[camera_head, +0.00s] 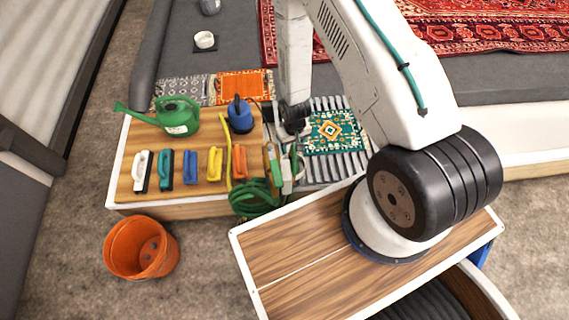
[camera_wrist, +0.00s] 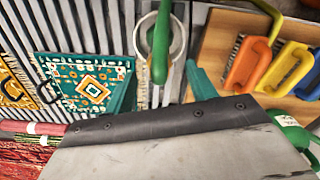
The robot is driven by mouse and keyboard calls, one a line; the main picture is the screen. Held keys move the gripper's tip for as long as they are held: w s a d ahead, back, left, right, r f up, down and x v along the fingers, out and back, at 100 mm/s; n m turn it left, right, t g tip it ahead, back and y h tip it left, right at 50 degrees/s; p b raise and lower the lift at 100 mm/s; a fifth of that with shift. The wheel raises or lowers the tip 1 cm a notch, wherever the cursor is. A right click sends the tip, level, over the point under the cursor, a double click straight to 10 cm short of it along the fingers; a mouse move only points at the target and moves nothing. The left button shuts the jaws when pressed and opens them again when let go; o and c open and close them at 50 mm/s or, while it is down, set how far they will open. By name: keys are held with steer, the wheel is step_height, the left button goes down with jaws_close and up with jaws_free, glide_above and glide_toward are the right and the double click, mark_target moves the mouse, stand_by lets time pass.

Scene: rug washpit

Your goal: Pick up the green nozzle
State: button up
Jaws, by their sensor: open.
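The green nozzle (camera_wrist: 161,45) shows in the wrist view as a slim, rounded green piece at the top middle, over a pale ring-shaped piece (camera_wrist: 146,40) on the grey ribbed surface. My gripper (camera_wrist: 162,88) is open, with one teal finger on each side of the nozzle's lower end; I cannot tell whether they touch it. In the head view my gripper (camera_head: 284,166) is low at the right end of the wooden bench top, above the coiled green hose (camera_head: 254,198). The nozzle cannot be clearly told apart there.
A row of colored brushes, including an orange one (camera_head: 239,161), stands on the wooden bench top (camera_head: 140,135). A green watering can (camera_head: 178,116) and a blue container (camera_head: 240,116) are behind them. A patterned teal mat (camera_head: 335,132) lies right of my gripper. An orange bucket (camera_head: 141,248) stands on the floor.

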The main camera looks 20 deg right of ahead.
mark_target(293, 147)
steer(key=f, duration=0.4)
steer(key=shift+w+f, duration=0.2)
steer(key=shift+w, duration=0.05)
steer(key=shift+c, duration=0.4)
steer(key=c, duration=0.9)
steer(key=shift+r, duration=0.1)
steer(key=shift+c, duration=0.2)
